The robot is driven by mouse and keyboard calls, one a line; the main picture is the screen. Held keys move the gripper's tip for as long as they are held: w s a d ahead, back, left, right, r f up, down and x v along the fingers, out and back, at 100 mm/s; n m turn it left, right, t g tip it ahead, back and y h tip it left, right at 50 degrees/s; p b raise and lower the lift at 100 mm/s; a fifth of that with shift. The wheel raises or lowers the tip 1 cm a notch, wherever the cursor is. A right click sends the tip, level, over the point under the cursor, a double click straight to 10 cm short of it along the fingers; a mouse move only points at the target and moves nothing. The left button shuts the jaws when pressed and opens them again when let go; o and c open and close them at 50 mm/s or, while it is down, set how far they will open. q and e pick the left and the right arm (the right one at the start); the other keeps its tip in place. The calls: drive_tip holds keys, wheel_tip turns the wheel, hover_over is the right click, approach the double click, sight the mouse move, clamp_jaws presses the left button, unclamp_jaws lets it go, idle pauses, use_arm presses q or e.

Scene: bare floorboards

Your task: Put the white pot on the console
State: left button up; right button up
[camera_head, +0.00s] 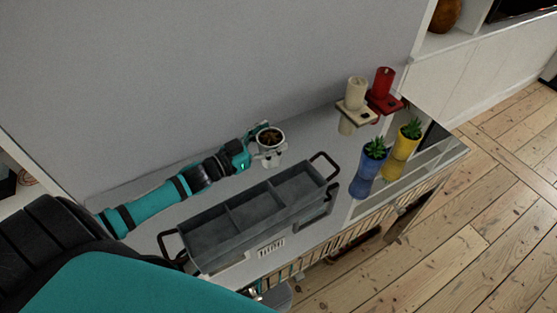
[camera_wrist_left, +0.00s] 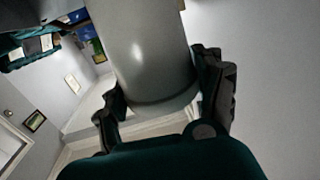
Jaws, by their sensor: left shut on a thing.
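The white pot (camera_head: 272,148), with dark soil and a small plant inside, is at the back of the console (camera_head: 325,147), behind the grey tray. My left gripper (camera_head: 257,150) reaches it from the left and is shut on it. In the left wrist view the pot (camera_wrist_left: 145,50) fills the upper middle, between the two dark fingers of my gripper (camera_wrist_left: 163,100). The pot looks about upright in the head view. I cannot tell whether its base touches the console top. My right gripper cannot be made out.
A grey divided tray (camera_head: 232,213) with dark handles lies along the console's front. A blue pot (camera_head: 374,160), a yellow pot (camera_head: 406,147), a cream candle (camera_head: 356,93) and a red candle (camera_head: 384,82) stand to the right. The wall rises close behind.

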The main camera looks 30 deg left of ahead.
use_arm(q)
drive_tip(key=shift+f, duration=3)
drive_tip(key=shift+f, duration=0.1)
drive_tip(key=o, duration=1.5)
drive_tip(key=shift+s, duration=0.1)
drive_tip(key=b+v, duration=0.1)
drive_tip(key=v, duration=0.6)
drive_tip(key=shift+s, duration=0.15)
drive_tip(key=shift+a, duration=0.1)
